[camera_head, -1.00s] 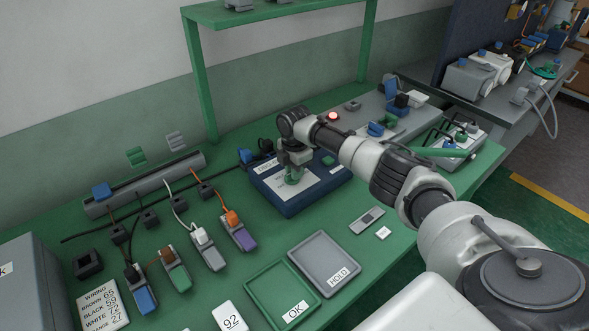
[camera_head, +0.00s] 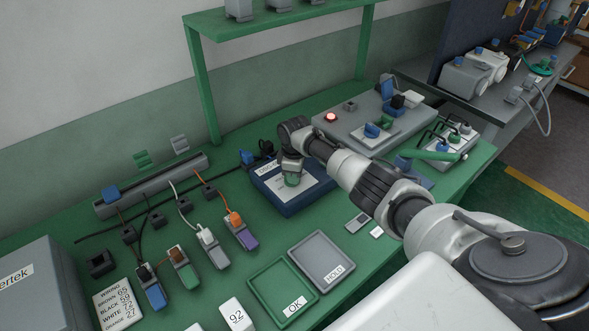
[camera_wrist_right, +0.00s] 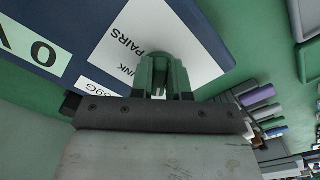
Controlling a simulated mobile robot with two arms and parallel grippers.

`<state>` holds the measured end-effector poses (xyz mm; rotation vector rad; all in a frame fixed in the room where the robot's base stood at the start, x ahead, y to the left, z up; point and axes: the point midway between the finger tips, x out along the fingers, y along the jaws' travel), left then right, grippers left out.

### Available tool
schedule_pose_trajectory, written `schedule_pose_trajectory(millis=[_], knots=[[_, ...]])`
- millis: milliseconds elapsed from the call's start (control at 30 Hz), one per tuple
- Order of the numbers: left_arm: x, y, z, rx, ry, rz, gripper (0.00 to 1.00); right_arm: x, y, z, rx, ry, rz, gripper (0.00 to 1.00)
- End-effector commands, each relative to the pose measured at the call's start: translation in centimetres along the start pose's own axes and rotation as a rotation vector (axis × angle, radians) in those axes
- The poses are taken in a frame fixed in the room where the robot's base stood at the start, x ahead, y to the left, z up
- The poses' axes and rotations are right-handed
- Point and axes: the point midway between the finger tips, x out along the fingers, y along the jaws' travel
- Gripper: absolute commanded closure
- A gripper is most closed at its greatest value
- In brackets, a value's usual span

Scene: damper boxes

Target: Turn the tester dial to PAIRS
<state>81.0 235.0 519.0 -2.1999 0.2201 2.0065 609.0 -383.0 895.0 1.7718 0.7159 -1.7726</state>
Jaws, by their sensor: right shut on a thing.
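The tester is a dark blue box (camera_head: 308,203) with a white label panel on top, on the green bench. Its green dial (camera_head: 292,179) sits on that panel, mostly beneath my right gripper (camera_head: 291,170). In the right wrist view the green dial (camera_wrist_right: 156,66) stands between my fingertips (camera_wrist_right: 160,88), and the gripper is shut on it. The word PAIRS and part of another word are printed on the white panel (camera_wrist_right: 130,45) beside the dial. The dial's pointer direction cannot be told. My left gripper is not in view.
A green OK tray (camera_head: 262,283) and a grey HOLD tray (camera_head: 304,246) lie in front of the tester. Several coloured plugs with wires stand to the left near a grey rail (camera_head: 150,190). A grey panel with a red lamp (camera_head: 331,117) is behind on the right.

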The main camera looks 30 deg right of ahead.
Motion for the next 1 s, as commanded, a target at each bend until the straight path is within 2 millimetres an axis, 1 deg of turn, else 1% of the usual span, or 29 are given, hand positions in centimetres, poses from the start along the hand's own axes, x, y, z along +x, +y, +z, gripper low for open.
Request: schedule_pose_trajectory(millis=[33,400,1000], knots=[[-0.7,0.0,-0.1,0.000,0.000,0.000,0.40,-0.3,-0.1,0.0,0.047,0.000,-0.002,1.00],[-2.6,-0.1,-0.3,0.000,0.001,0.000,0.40,-0.3,-0.4,-0.1,0.397,0.000,-0.001,1.00],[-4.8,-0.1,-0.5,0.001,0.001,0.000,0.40,-0.2,-0.8,-0.5,0.966,0.000,-0.001,1.00]])
